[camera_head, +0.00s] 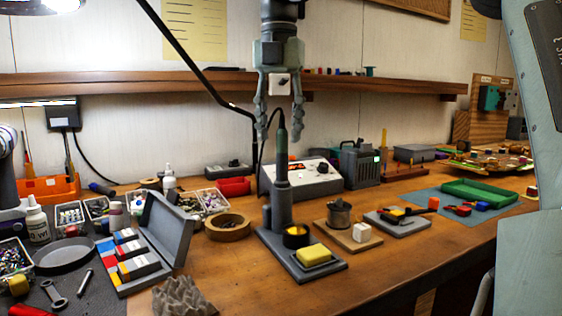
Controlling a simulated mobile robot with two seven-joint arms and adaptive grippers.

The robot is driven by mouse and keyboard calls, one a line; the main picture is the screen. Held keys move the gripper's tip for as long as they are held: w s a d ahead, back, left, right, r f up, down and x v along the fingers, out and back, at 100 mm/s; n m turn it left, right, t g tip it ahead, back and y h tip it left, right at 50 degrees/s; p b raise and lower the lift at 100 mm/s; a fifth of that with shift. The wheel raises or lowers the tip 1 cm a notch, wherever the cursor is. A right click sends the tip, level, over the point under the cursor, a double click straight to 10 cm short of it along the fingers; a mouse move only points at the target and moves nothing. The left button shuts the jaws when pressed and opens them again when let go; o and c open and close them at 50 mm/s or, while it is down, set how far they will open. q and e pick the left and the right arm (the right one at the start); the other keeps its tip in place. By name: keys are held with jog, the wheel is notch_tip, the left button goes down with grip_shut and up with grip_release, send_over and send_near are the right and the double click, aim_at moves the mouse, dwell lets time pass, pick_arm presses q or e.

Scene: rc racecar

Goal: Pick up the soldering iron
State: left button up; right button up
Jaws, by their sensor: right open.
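The soldering iron (281,152) stands upright in its dark stand (302,270), handle up, with its grey-green grip and thin cord end at the top. My right gripper (280,130) hangs pointing down above the stand, fingers apart. In the picture its fingertips lie on either side of the iron's upper end; I see no clear contact and cannot tell the depth between them. The stand base also holds a yellow sponge (314,255) and a dark cup with yellow filling (296,235). My left gripper is not in view.
A soldering station (312,178) stands behind the iron. A wooden ring (228,227) and an open grey case (150,245) lie to its left. A small pot (339,213) is to its right. A shelf (200,84) runs along the wall behind. Bare table lies at front right.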

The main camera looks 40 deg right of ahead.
aim_at(281, 182)
jog(key=f, duration=0.7)
jog(key=shift+s+d, duration=0.15)
jog(key=shift+d, duration=0.05)
jog(key=shift+c, duration=0.6)
grip_shut()
